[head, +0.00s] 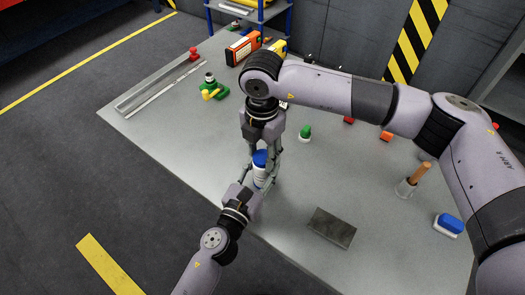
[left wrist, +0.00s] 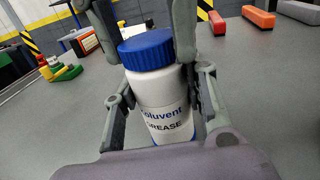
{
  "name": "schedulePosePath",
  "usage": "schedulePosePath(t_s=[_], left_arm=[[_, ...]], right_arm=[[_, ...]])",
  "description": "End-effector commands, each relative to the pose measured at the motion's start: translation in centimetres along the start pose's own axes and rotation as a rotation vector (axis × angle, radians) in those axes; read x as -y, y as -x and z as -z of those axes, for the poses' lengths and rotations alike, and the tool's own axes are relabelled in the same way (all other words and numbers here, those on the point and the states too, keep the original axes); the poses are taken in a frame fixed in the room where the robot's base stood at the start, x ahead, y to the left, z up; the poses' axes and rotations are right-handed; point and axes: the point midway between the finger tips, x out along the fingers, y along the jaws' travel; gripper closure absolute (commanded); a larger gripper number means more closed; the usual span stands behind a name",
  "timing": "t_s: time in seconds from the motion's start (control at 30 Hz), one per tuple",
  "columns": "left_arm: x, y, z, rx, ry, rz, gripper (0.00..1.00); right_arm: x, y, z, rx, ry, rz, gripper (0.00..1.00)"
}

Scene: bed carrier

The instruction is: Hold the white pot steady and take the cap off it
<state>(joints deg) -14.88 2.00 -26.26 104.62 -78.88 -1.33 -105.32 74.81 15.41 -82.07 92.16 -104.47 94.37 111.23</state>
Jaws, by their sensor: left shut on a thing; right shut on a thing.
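The white pot (head: 259,178) with its blue cap (head: 260,158) stands upright near the table's front left edge. In the left wrist view the pot (left wrist: 165,105) carries a label reading "GREASE", and the ribbed cap (left wrist: 147,50) sits on top of it. My left gripper (head: 260,183) is shut on the pot's body, with one finger on each side. My right gripper (head: 261,160) reaches down from above and is shut on the cap; its fingers also show on both sides of the cap in the left wrist view.
A small green-capped pot (head: 304,133) stands close behind on the right. A dark grey block (head: 332,228), a cup with a wooden handle (head: 408,187) and a blue-and-white item (head: 449,226) lie to the right. A green and yellow valve (head: 213,89) lies behind on the left.

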Motion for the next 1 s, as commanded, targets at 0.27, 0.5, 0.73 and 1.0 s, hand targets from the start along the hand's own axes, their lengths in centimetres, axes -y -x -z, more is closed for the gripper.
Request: schedulePosePath(t_s=[0.27, 0.5, 0.73, 1.0], left_arm=[[-0.05, 0.02, 0.11, -0.002, 0.001, -0.002, 1.0], [-0.08, 0.02, 0.12, -0.002, 0.001, -0.002, 1.0], [-0.1, 0.02, 0.12, -0.002, 0.001, -0.003, 1.0], [-0.12, 0.02, 0.13, -0.003, 0.001, -0.003, 1.0]], right_arm=[[0.04, -0.02, 0.02, 0.0, 0.0, 0.002, 0.9], [0.05, -0.01, 0.01, 0.0, 0.035, 0.002, 0.97], [0.02, 0.06, -0.01, -0.003, 0.434, 0.003, 0.97], [0.03, 0.08, -0.01, -0.008, 1.033, 0.005, 0.97]])
